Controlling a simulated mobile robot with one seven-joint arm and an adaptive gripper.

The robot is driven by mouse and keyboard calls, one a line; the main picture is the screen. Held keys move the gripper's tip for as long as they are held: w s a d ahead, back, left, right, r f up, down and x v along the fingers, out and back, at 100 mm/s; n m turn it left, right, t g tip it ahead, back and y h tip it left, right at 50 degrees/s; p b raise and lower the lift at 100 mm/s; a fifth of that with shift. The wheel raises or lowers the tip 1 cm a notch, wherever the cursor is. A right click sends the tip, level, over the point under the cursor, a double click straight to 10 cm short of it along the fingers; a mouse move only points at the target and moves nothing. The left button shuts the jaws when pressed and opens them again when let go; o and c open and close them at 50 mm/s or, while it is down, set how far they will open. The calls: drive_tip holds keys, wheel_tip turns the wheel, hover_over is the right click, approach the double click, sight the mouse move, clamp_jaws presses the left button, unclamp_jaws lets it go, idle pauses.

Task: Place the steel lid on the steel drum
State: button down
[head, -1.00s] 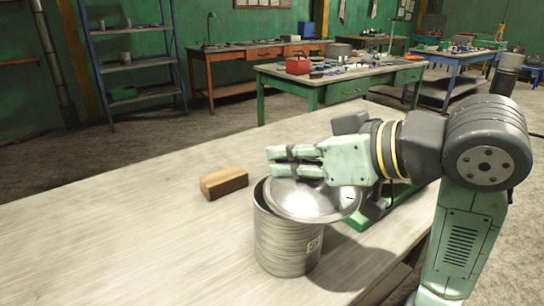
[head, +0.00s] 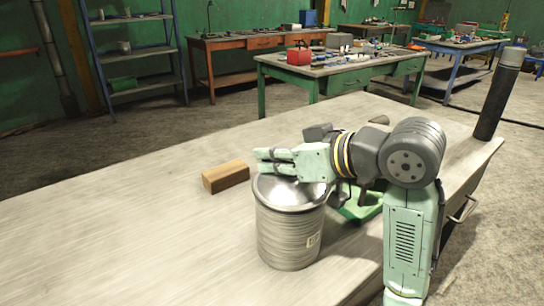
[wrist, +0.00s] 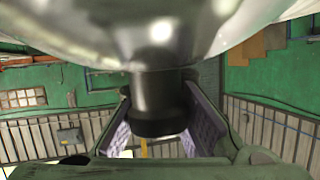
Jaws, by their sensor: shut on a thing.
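The steel drum (head: 288,240) stands upright on the workbench, a ribbed grey cylinder with a small label. The shiny domed steel lid (head: 282,192) lies over the drum's top, roughly level and lined up with the rim. I cannot tell whether it is fully seated all round. My gripper (head: 268,160) is above the lid, shut on its dark knob. In the wrist view the knob (wrist: 158,100) is between the two finger pads, with the lid's metal dome (wrist: 90,30) filling the top. The drum is hidden in that view.
A wooden block (head: 226,177) lies on the pale workbench (head: 110,240) just left of the drum. A green object (head: 360,207) is partly hidden behind my arm. A tall dark cylinder (head: 499,95) stands near the bench's right edge. The bench's left side is clear.

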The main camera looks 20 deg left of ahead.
drive_tip(key=shift+f, duration=0.1)
drive_tip(key=shift+f, duration=0.25)
drive_tip(key=c, duration=1.7)
unclamp_jaws()
drive_tip(key=shift+r, duration=0.15)
drive_tip(key=b+v, duration=0.1)
drive_tip(key=v, duration=1.1)
drive_tip(key=shift+r+b, duration=0.25)
drive_tip(key=shift+b, duration=0.1)
